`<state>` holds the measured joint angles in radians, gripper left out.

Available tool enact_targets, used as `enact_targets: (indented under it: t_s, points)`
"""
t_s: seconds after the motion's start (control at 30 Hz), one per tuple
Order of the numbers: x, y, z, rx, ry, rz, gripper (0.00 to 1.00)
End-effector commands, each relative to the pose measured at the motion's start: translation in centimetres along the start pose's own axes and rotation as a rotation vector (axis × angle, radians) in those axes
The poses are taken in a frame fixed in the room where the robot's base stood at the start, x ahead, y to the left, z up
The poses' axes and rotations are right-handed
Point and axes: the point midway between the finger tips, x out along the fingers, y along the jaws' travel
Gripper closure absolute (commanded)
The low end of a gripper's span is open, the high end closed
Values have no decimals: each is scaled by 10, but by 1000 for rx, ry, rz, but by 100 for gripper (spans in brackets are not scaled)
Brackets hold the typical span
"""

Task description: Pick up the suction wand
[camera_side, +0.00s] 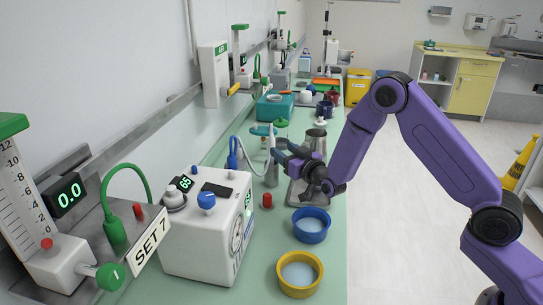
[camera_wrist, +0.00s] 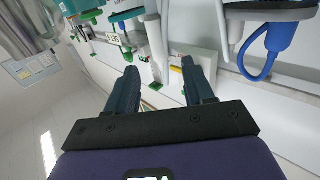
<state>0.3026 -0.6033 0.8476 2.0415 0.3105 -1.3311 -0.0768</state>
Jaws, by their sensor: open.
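The suction wand (camera_side: 271,138) looks like a slim white upright piece with a pale hose curving off to the left, standing on the green counter behind the white suction unit (camera_side: 207,232). My gripper (camera_side: 280,152) is open, level, and pointing left at the wand, with its fingertips close beside it. In the wrist view my gripper (camera_wrist: 159,70) has its two dark fingers apart. A white upright piece, probably the wand (camera_wrist: 155,48), shows between and just beyond the fingertips. I cannot tell whether either finger touches it.
A blue bowl (camera_side: 311,225) and a yellow bowl (camera_side: 300,274) stand at the counter's front. A steel jug (camera_side: 316,141) is just behind my gripper. A red-topped piece (camera_side: 267,200) stands below it. A wall rail with gauges runs along the left.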

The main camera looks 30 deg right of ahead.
Motion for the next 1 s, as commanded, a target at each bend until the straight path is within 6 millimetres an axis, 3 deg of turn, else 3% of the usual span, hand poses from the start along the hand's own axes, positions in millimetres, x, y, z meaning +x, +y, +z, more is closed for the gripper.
enact_targets:
  t_s: [0.1, 0.47, 0.8, 1.0]
  points:
    - [2, 0, 14, 0, 0, 0, 48]
    - [24, 0, 12, 1, 1, 1, 48]
    - [65, 0, 12, 1, 0, 0, 48]
    - [74, 0, 12, 1, -1, -1, 48]
